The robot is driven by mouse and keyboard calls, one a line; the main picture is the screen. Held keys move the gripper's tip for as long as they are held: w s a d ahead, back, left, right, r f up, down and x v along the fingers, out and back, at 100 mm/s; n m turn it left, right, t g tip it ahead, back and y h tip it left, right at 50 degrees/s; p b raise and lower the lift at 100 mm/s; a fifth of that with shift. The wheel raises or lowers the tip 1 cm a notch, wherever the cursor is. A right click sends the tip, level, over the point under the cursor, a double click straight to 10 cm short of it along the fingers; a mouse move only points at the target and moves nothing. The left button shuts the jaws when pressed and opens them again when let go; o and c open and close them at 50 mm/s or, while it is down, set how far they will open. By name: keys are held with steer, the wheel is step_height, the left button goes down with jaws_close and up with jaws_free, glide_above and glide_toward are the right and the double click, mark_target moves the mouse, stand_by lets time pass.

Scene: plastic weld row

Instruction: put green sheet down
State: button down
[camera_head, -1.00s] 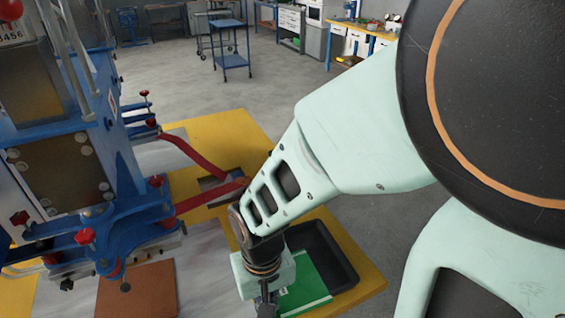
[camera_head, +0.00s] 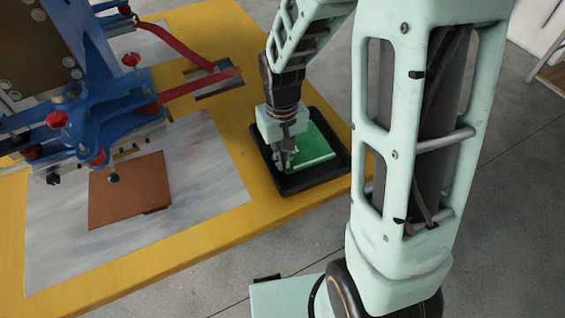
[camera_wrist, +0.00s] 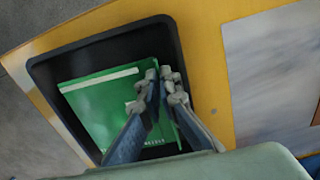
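The green sheet (camera_head: 314,148), with a white strip near one edge, is in the black tray (camera_head: 335,172) on the yellow table. In the wrist view the sheet (camera_wrist: 95,110) looks nearly flat within the tray rim (camera_wrist: 50,64). My gripper (camera_head: 284,160) points down over the tray's left part in the head view. In the wrist view its two fingertips (camera_wrist: 161,80) are close together at the sheet's right edge, and look shut on that edge. The fingers hide part of the sheet, and the contact itself is hard to see.
A blue machine (camera_head: 95,90) with red handles stands at the left of the yellow table (camera_head: 225,110). A brown plate (camera_head: 128,190) lies on a grey metal sheet (camera_head: 70,235) left of the tray. The table's front edge is close to the tray.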

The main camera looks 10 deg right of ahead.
steer(key=shift+w+d+f, duration=0.1)
steer(key=shift+w+f, duration=0.05)
steer(key=shift+f, duration=0.1)
steer(key=shift+w+d+f+b, duration=0.1)
steer(key=shift+w+f+b, duration=0.1)
steer(key=shift+f+b, duration=1.4)
steer(key=shift+f, duration=0.2)
steer(key=shift+f, duration=0.15)
steer(key=c, duration=2.4)
jaws_free()
step_height(320, 180, up, 13)
steer(key=shift+f+p, duration=0.2)
steer(key=shift+p, duration=1.05)
